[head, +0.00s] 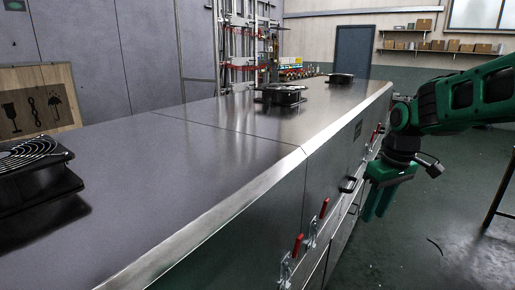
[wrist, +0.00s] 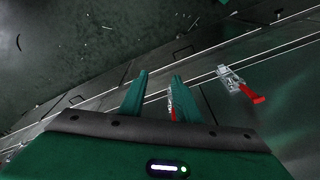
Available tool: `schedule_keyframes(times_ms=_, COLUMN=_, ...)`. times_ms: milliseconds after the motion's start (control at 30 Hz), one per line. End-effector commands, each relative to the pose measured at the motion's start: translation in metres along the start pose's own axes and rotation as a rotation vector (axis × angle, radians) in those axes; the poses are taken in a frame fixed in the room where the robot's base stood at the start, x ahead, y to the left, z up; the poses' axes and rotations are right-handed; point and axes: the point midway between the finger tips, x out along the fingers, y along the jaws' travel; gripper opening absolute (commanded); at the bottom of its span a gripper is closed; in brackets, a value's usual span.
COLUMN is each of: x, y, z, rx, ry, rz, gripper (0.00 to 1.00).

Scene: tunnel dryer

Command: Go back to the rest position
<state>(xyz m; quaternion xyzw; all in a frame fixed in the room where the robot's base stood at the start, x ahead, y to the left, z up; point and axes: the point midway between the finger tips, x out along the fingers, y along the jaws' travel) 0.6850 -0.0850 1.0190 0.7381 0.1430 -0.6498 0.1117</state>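My gripper (head: 378,204) hangs at the end of my green arm on the right of the head view, pointing down beside the front face of the long metal dryer (head: 230,130). In the wrist view my gripper (wrist: 160,78) shows two green fingers standing apart with nothing between the tips. A red-handled latch (wrist: 238,84) lies to the right of the fingers. Another red handle shows partly behind the right finger. I cannot tell whether the gripper touches the dryer.
Black fan units (head: 280,95) sit on the dryer top, one close at the left (head: 35,170). The grey floor (head: 410,240) is mostly clear. A dark stand (head: 497,190) is at the right edge.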

Motion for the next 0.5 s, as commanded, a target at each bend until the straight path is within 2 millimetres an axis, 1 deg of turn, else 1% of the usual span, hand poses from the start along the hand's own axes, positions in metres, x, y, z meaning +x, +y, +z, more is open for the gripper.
schedule_keyframes(times_ms=33, x=-0.005, y=0.005, z=0.029, rx=0.086, ry=-0.012, rz=0.019, gripper=0.30)
schedule_keyframes(times_ms=67, x=-0.007, y=0.007, z=0.046, rx=0.140, ry=-0.021, rz=0.029, gripper=0.30)
schedule_keyframes(times_ms=100, x=-0.009, y=0.010, z=0.068, rx=0.210, ry=-0.032, rz=0.040, gripper=0.30)
schedule_keyframes(times_ms=167, x=-0.010, y=0.013, z=0.102, rx=0.317, ry=-0.047, rz=0.054, gripper=0.30)
schedule_keyframes(times_ms=200, x=-0.010, y=0.013, z=0.124, rx=0.388, ry=-0.055, rz=0.061, gripper=0.30)
schedule_keyframes(times_ms=267, x=-0.010, y=0.012, z=0.157, rx=0.493, ry=-0.068, rz=0.070, gripper=0.30)
schedule_keyframes(times_ms=300, x=-0.009, y=0.010, z=0.177, rx=0.560, ry=-0.075, rz=0.073, gripper=0.30)
schedule_keyframes(times_ms=400, x=-0.004, y=0.003, z=0.222, rx=0.706, ry=-0.091, rz=0.076, gripper=0.30)
schedule_keyframes(times_ms=500, x=0.002, y=-0.005, z=0.255, rx=0.818, ry=-0.105, rz=0.074, gripper=0.30)
